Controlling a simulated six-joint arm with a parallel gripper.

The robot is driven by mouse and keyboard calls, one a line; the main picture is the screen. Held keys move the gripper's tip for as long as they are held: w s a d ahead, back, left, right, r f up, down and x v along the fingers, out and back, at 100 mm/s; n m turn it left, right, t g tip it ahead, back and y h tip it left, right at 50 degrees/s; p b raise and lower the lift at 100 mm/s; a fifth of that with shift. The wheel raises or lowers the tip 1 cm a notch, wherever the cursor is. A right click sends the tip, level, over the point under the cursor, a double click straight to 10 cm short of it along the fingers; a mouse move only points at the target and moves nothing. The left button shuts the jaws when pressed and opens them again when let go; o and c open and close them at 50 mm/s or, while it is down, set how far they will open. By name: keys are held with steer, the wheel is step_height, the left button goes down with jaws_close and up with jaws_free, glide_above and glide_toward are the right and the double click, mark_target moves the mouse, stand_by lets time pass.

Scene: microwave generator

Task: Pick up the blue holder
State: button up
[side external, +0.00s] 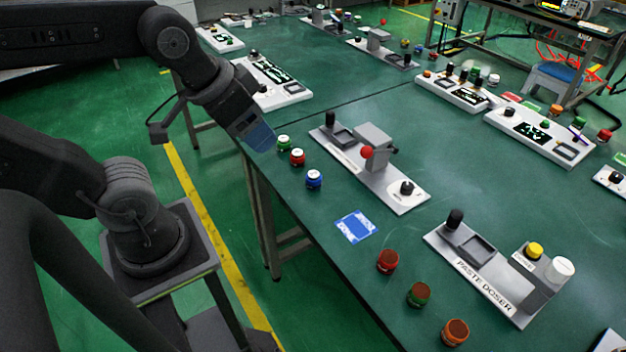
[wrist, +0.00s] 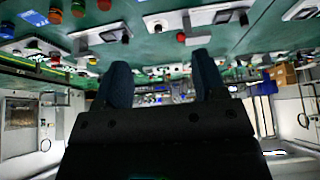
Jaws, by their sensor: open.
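The blue holder (side external: 314,180) is a small round blue piece with a pale top, standing upright on the dark green table. It ends a short row with a green holder (side external: 284,144) and a red holder (side external: 297,157). My gripper (side external: 260,138) is above the table's near edge, left of the row and apart from it. In the wrist view my gripper's two blue fingers (wrist: 161,62) are spread, with nothing between them.
A grey device (side external: 372,165) with a red ball knob stands right of the row. A blue-and-white square (side external: 356,227) lies flat in front. The paste doser (side external: 490,270) and several red, green and orange holders (side external: 419,295) are further right. Bare table lies between them.

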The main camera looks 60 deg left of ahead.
steer(key=shift+o, duration=0.8)
steer(key=n+g, duration=0.6)
steer(key=n, duration=0.9)
glide_above(314, 173)
step_height(314, 173, down, 15)
step_height(314, 173, down, 14)
steer(key=shift+s+r, duration=0.1)
steer(key=shift+r, duration=0.1)
steer(key=c, duration=1.1)
steer(key=shift+r, duration=0.15)
